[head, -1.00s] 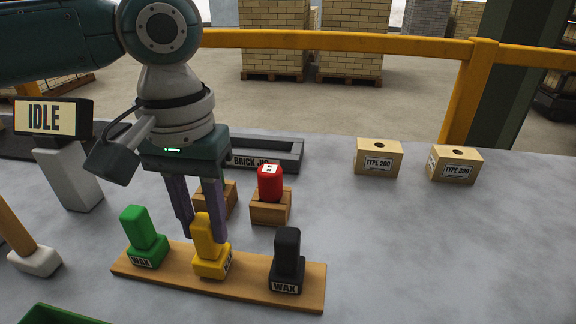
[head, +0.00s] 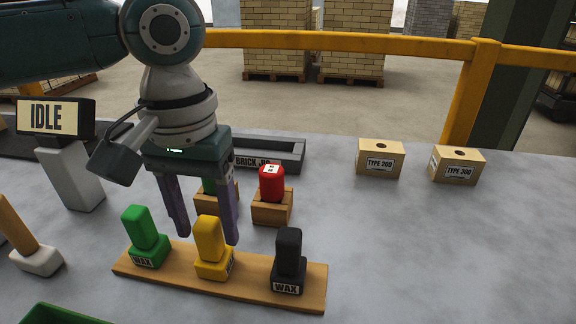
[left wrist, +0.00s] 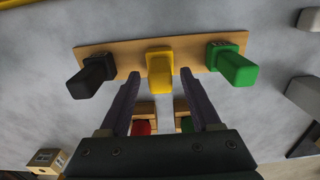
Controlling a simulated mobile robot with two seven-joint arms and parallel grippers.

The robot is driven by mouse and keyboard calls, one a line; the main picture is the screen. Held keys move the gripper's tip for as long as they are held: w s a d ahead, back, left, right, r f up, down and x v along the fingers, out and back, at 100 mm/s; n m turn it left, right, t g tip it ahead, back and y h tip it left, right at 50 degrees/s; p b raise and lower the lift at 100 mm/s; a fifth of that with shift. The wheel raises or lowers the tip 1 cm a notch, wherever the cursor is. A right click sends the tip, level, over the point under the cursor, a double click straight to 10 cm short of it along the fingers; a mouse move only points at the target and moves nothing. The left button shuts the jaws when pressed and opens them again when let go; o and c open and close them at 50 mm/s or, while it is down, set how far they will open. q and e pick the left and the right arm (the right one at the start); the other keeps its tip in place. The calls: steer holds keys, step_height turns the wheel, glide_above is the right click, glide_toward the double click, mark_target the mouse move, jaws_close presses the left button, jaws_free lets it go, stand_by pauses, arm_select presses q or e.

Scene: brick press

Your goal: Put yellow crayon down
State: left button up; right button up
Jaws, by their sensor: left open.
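The yellow crayon (head: 210,240) stands upright in the middle of a wooden board (head: 180,277). My left gripper (head: 208,240) is open, its two purple fingers spread just behind and around the crayon's upper part. In the left wrist view the yellow crayon (left wrist: 160,68) lies between and beyond the two open fingertips (left wrist: 160,76), with nothing gripped. I cannot tell whether a finger touches it. The right gripper is not in view.
A green wax crayon (head: 145,235) and a black one (head: 288,258) stand on the same board. Behind are a red piece (head: 271,183) on a wooden block, a brick jig (head: 285,152) and two boxes (head: 380,158). The table's right side is clear.

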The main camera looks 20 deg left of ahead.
arm_select(q)
step_height(320, 180, up, 12)
steer(key=f+p, duration=0.1)
steer(key=p, duration=0.1)
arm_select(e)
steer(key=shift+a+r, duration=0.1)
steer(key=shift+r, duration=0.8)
arm_select(q)
steer(key=s+d+f+m+t+h, duration=0.25)
steer(key=s+d+f+m, duration=0.25)
steer(key=s+d+f, duration=0.5)
steer(key=s+a, duration=0.2)
steer(key=s+a+y, duration=0.1)
steer(key=a, duration=0.1)
steer(key=s+a+f+t+y, duration=0.1)
steer(key=s+a, duration=0.1)
steer(key=shift+s+a+f, duration=0.1)
steer(key=shift+s+a, duration=0.1)
steer(key=shift+s, duration=0.15)
steer(key=shift+s+a, duration=0.15)
steer(key=shift+a, duration=0.1)
